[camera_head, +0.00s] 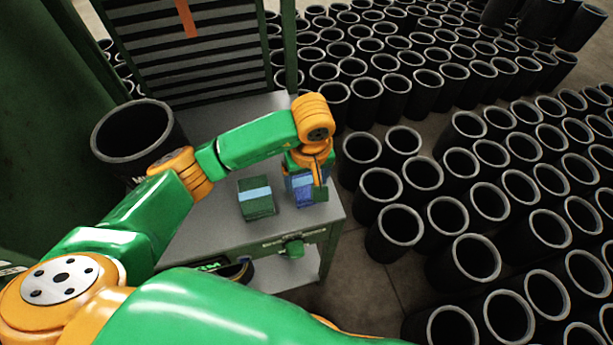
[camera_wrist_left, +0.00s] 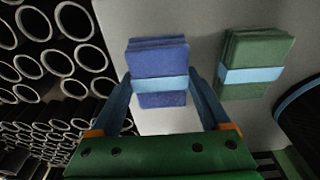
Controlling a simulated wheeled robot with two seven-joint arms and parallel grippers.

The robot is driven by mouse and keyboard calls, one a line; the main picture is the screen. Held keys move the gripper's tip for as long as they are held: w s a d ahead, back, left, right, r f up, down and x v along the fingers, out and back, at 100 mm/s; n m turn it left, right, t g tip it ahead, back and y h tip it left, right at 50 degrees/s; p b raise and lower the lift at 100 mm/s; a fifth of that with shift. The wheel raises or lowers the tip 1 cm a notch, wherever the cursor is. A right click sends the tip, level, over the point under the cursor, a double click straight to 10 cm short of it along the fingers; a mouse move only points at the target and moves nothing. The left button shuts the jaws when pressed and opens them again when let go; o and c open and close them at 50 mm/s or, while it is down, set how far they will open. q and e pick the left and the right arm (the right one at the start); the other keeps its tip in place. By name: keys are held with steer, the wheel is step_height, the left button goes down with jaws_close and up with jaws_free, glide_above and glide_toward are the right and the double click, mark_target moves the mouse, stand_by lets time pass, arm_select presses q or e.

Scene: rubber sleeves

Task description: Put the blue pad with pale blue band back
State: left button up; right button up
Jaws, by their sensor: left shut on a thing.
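The blue pad with a pale blue band (camera_head: 303,191) is at the right end of the grey table top (camera_head: 205,232). In the left wrist view the blue pad (camera_wrist_left: 160,60) is upright in the picture, with its band (camera_wrist_left: 160,84) between the fingers. My left gripper (camera_head: 305,178) is above the pad, and in the wrist view its two fingers (camera_wrist_left: 161,80) are shut on the pad's sides. The gripper hides part of the pad in the head view. I cannot tell whether the pad touches the table. My right gripper is not in view.
A green pad with a pale blue band (camera_head: 257,205) lies left of the blue pad; it also shows in the wrist view (camera_wrist_left: 254,52). A large black sleeve (camera_head: 135,135) stands at the table's left. Many black sleeves (camera_head: 470,255) fill the floor to the right.

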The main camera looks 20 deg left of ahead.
mark_target(309, 189)
arm_select(q)
steer(key=shift+f, duration=0.2)
steer(key=o, duration=1.3)
steer(key=shift+r, duration=0.4)
steer(key=r, duration=0.4)
steer(key=s+r, duration=0.1)
steer(key=r, duration=0.2)
steer(key=d+r, duration=0.1)
steer(key=r, duration=0.3)
steer(key=shift+s+r+p, duration=0.25)
steer(key=shift+r+p, duration=0.05)
